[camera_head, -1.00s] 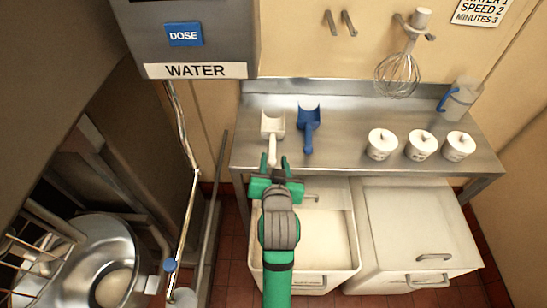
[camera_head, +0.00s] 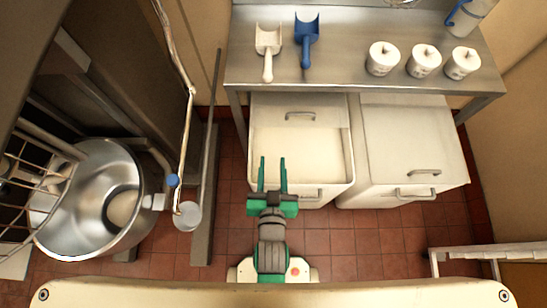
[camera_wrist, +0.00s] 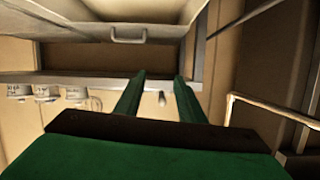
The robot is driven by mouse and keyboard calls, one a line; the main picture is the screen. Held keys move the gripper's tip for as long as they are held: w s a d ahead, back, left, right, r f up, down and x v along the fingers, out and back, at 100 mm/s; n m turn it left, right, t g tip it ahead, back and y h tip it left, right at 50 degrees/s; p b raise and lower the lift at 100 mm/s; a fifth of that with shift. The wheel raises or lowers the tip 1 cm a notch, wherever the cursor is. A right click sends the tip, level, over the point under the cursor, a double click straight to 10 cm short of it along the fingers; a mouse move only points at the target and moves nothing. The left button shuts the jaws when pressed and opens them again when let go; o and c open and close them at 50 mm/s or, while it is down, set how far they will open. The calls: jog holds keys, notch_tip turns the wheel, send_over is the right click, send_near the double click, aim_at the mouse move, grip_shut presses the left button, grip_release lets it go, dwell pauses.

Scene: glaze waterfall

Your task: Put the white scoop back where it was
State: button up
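The white scoop (camera_head: 268,42) lies on the steel table (camera_head: 350,75) at its left end, handle toward the front edge, just left of the blue scoop (camera_head: 306,38). My gripper (camera_head: 272,160) is open and empty, over the front part of the open flour bin, well short of the scoop. In the wrist view my two fingers (camera_wrist: 160,78) stand apart with nothing held; a small pale end between them (camera_wrist: 162,99) looks like the white scoop's handle.
Three white cups (camera_head: 424,60) and a jug (camera_head: 468,18) stand on the table to the right. Below are the open bin of white powder (camera_head: 342,165) and a closed bin (camera_head: 410,150). A steel mixer bowl (camera_head: 95,225) and a pipe (camera_head: 190,130) are at the left.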

jog(key=s+r+n, duration=0.1)
jog(key=s+r, duration=0.1)
jog(key=s, duration=1.3)
jog(key=shift+s+d+t, duration=0.15)
jog(key=shift+d+t, duration=0.15)
jog(key=shift+t, duration=0.1)
